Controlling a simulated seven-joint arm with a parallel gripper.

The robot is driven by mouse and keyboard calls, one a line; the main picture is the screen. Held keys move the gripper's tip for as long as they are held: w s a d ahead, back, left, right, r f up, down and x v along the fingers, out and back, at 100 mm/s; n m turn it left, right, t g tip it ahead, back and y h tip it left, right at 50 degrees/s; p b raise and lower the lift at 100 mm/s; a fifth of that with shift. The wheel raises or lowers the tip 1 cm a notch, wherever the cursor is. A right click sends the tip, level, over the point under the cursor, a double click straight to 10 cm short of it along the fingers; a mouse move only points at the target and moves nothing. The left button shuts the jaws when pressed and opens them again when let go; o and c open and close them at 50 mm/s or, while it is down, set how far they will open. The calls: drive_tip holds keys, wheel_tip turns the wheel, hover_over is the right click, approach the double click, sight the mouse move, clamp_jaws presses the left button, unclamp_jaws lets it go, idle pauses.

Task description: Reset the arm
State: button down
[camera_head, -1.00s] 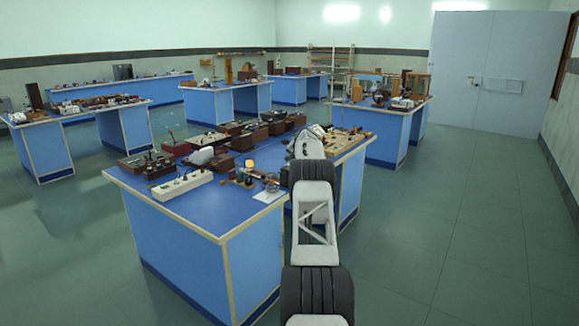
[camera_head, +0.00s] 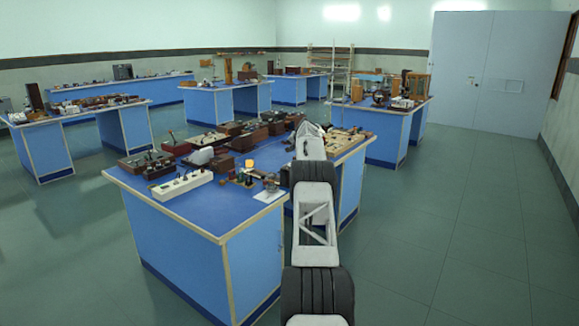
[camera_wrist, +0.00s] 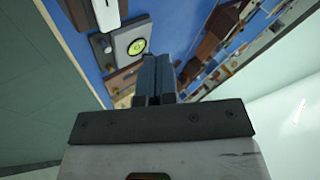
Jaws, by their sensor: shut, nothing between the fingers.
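My arm reaches forward from the bottom of the head view, along the right side of the nearest blue bench (camera_head: 190,212). My gripper (camera_wrist: 156,62) shows in the wrist view with its two dark fingers together and nothing between them. In the head view the arm's far end is raised near the back right of that bench, and the fingers cannot be made out there. The wrist view is tilted, with the blue bench top beyond the fingers.
The nearest bench carries a white power strip (camera_head: 180,186), a small lamp (camera_head: 249,166) and several dark wooden boxes. A round-dialled device (camera_wrist: 133,46) lies beyond the fingers. Another bench (camera_head: 385,132) stands behind right. The floor (camera_head: 450,240) at right is clear.

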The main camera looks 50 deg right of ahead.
idle(0.4)
